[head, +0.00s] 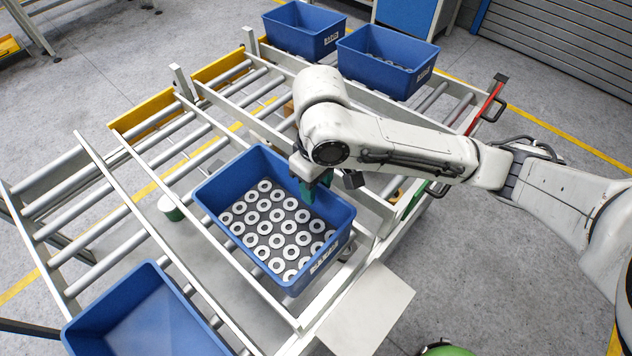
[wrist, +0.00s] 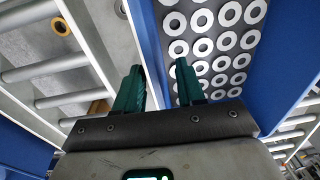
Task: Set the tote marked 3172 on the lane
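A blue tote (head: 207,197) full of grey ring-shaped discs sits at the middle of the frame, beside the roller lane (head: 110,215). Its white label (head: 325,257) is too small to read surely, so I cannot confirm 3172. My gripper (head: 318,188) is at the tote's far right wall. In the wrist view, its green fingers (wrist: 158,75) straddle the blue wall (wrist: 150,40), one outside and one inside over the discs. A gap shows between fingers and wall, so the gripper looks open. The tote's base is hidden.
Two blue totes stand at the back, one at left (head: 290,40) and one at right (head: 372,75), both labelled. An empty-looking blue tote (head: 145,310) is at the front left. A green-and-white cylinder (head: 170,207) stands left of the middle tote. Yellow stops (head: 145,112) edge the rollers.

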